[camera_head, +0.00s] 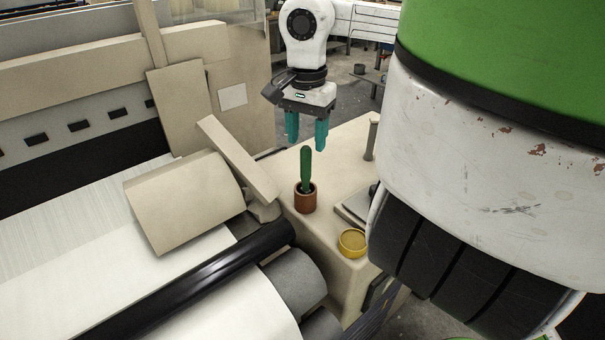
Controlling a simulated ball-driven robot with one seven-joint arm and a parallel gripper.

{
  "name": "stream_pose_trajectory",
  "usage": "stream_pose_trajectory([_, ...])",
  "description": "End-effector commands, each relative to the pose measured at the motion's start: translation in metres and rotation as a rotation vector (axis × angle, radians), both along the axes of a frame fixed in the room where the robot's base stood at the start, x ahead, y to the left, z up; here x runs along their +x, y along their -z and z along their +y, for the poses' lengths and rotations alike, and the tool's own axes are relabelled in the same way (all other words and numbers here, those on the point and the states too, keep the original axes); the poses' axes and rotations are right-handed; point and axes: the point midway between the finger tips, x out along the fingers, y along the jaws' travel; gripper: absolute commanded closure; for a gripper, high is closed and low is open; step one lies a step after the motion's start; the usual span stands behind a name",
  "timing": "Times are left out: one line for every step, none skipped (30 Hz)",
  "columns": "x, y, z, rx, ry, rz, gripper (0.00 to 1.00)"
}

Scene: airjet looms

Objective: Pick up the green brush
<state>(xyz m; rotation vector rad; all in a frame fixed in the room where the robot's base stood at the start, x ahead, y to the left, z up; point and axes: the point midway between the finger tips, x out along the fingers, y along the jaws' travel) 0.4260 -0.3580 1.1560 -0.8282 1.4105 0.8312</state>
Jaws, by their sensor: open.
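The green brush (306,166) stands nearly upright in a small red-brown pot (305,198). Its green handle points up, and its lower end is hidden inside the pot. The pot stands on the beige top of the loom's end housing (336,160). My gripper (307,146) points down with its two teal fingers apart and nothing between them. In the picture its fingertips are close to the top of the brush handle. I cannot tell from this one view how far behind or above the handle they are.
A yellow round dish (352,242) sits near the housing's front edge. A beige slanted bar (237,158) and a curved cover (188,202) stand left of the pot. A dark roller (190,290) lies in front. A grey post (371,138) rises at right.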

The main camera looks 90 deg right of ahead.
Motion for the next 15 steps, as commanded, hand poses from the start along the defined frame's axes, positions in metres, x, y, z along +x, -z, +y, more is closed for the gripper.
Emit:
stream_pose_trajectory([0.000, 0.005, 0.001, 0.003, -0.001, -0.001, 0.47])
stream_pose_trajectory([0.001, 0.007, 0.001, 0.002, -0.001, -0.002, 0.47])
stream_pose_trajectory([0.001, 0.010, 0.001, 0.002, -0.001, -0.003, 0.47])
stream_pose_trajectory([0.001, 0.011, 0.000, 0.001, -0.001, -0.003, 0.47])
stream_pose_trajectory([0.001, 0.013, 0.000, 0.000, -0.001, -0.004, 0.47])
stream_pose_trajectory([0.001, 0.015, 0.000, 0.001, -0.001, -0.003, 0.47])
stream_pose_trajectory([0.001, 0.017, 0.000, 0.002, -0.001, -0.003, 0.47])
stream_pose_trajectory([0.001, 0.020, 0.000, 0.003, -0.001, -0.004, 0.47])
stream_pose_trajectory([0.002, 0.024, 0.000, 0.003, -0.001, -0.004, 0.47])
stream_pose_trajectory([0.002, 0.028, 0.000, 0.005, -0.001, -0.004, 0.47])
stream_pose_trajectory([0.002, 0.033, -0.001, 0.004, -0.001, -0.005, 0.47])
stream_pose_trajectory([0.002, 0.038, -0.001, 0.005, -0.001, -0.005, 0.47])
stream_pose_trajectory([0.002, 0.043, -0.001, 0.004, -0.001, -0.006, 0.47])
stream_pose_trajectory([0.002, 0.048, -0.001, 0.005, -0.001, -0.006, 0.47])
stream_pose_trajectory([0.002, 0.053, -0.002, 0.003, 0.000, -0.005, 0.47])
